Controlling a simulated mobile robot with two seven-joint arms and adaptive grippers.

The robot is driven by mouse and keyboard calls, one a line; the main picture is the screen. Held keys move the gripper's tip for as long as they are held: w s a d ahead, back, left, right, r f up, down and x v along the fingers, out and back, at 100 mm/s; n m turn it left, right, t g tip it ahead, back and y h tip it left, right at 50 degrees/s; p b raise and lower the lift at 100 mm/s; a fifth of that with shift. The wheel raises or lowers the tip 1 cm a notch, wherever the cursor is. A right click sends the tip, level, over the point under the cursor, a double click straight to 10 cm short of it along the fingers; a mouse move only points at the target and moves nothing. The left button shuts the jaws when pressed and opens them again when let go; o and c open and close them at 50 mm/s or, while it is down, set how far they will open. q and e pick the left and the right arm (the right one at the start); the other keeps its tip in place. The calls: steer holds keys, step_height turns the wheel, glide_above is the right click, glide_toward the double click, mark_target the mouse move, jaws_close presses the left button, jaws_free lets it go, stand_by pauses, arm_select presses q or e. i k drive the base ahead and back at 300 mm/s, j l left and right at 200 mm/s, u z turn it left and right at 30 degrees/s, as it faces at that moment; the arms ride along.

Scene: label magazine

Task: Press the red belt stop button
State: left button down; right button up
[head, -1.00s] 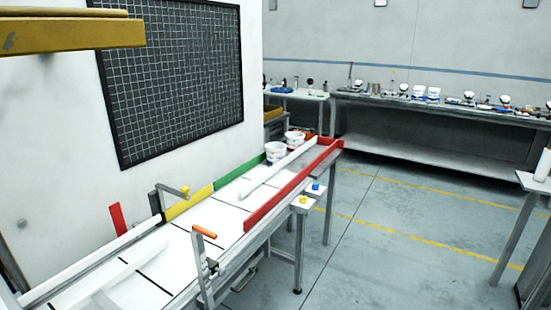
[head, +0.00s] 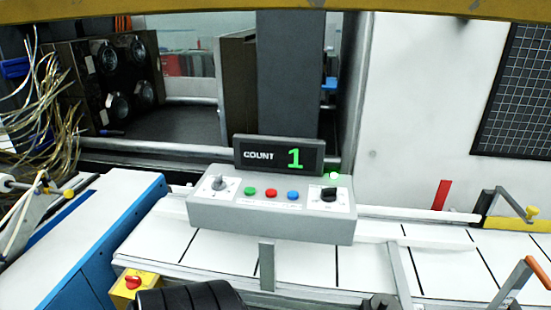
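A grey control box (head: 272,214) stands over the white belt in the middle of the head view. On its sloped face sit a green button (head: 250,191), a red button (head: 271,193) and a blue button (head: 292,195) in a row. The red one is in the middle. Their labels are too small to read. A second red control, a red knob (head: 133,281) on a yellow box (head: 124,291), shows at the lower left. Neither of my grippers is in view.
A display (head: 278,157) behind the box reads COUNT 1, and a small green light (head: 333,176) glows beside it. The white belt (head: 450,270) runs on to the right. A blue-edged table (head: 85,245) stands at left, with loose wires (head: 50,110) behind it.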

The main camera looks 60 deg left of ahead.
mark_target(270, 193)
steer(key=u, duration=2.05)
steer(key=l+u, duration=0.1)
steer(key=l, duration=0.15)
